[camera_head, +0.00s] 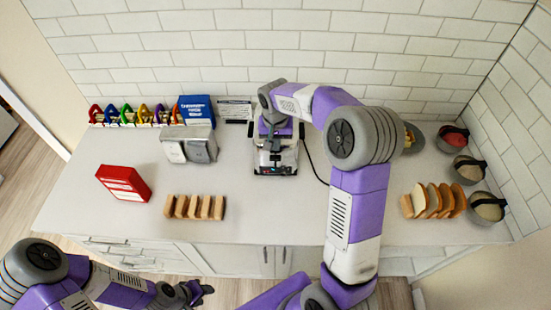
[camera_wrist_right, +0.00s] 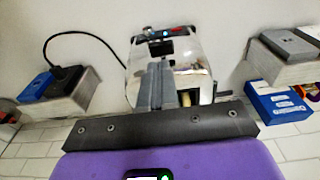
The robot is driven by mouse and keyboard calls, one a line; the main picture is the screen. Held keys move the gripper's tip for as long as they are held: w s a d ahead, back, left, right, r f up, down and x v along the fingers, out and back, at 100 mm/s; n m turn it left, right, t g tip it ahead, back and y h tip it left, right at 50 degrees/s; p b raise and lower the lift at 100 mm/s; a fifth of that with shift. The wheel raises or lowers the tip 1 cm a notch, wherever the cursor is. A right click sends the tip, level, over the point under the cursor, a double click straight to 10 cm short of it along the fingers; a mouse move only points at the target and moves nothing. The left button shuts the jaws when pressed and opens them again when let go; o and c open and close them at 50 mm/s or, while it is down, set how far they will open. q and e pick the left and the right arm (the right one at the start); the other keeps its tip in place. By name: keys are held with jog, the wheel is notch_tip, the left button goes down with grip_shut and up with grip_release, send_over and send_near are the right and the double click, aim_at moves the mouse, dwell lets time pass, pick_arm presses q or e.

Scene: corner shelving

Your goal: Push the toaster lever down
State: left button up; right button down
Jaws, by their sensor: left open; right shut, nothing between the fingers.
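The chrome toaster (camera_head: 276,168) stands on the counter in the middle of the head view, mostly hidden under my right arm. My left gripper (camera_head: 198,291) is open and empty, low in front of the counter's front edge, away from the toaster.
Dark bowls (camera_head: 469,170) line the right. A tiled wall stands behind.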

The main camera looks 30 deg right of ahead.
aim_at(275, 159)
jog(key=f+b, duration=0.2)
jog(key=f, duration=0.3)
jog(key=shift+w+d+b, duration=0.1)
jog(key=shift+w+b, duration=0.25)
jog(key=shift+b, duration=0.05)
jog(key=shift+f, duration=0.3)
notch_tip(275, 159, down, 6)
jog(key=b, duration=0.5)
jog(key=shift+f, duration=0.1)
jog(key=shift+r, duration=0.2)
jog(key=s, duration=0.1)
jog(key=s+a+r, duration=0.1)
jog(key=shift+s+a, duration=0.3)
jog(key=shift+s, duration=0.05)
